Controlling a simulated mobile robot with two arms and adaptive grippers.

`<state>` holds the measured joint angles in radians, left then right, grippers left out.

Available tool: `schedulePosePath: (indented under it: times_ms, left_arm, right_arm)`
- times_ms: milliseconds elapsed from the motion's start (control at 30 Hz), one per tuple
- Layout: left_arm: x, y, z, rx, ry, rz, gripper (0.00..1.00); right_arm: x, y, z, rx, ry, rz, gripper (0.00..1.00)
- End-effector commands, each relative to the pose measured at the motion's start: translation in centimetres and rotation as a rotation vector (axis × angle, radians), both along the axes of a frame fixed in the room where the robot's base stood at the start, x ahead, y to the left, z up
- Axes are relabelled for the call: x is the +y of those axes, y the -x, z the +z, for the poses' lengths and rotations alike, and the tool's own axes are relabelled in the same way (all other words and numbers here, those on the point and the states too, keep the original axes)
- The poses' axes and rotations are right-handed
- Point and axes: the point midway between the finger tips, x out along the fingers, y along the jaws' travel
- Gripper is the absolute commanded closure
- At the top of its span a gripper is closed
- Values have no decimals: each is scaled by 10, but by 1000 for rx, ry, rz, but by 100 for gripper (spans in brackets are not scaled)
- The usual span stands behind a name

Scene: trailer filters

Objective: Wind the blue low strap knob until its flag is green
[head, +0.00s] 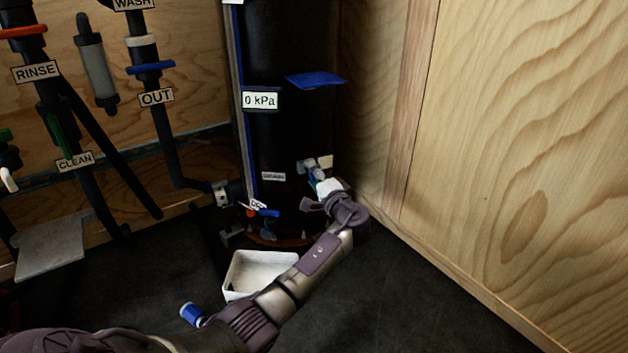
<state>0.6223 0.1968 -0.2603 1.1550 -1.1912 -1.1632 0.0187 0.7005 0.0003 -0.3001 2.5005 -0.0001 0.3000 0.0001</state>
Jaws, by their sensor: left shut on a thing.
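A black upright tank (290,125) stands at the back middle. Low on its right side is a small fitting with a blue knob (316,174), mostly hidden by my gripper. A small pale cream tab (326,161) sits just above it; I see no green there, and I cannot tell whether this tab is the flag. My left gripper (322,184) reaches in from the lower left and is shut on the blue knob at the tank's side. My right gripper is out of view.
A white open bin (236,275) stands on the dark floor before the tank, with a blue cylinder (191,314) nearby. A wooden wall (500,150) rises close on the right. Labelled pipes and a grey plate (50,248) are at left. A gauge (260,100) reads 0 kPa.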

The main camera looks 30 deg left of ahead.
Motion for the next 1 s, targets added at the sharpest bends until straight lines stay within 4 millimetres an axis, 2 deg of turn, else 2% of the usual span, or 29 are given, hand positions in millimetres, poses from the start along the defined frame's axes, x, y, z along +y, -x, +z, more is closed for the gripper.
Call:
schedulePosePath:
  times_ms: [33,267,1000]
  left_arm:
    - [-1,1,-5,-36,28,2,81]
    - [-1,1,-4,-218,145,2,81]
    - [-1,1,-3,-758,489,3,81]
  right_arm:
    - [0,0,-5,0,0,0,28]
    - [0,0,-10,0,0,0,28]
    - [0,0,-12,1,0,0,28]
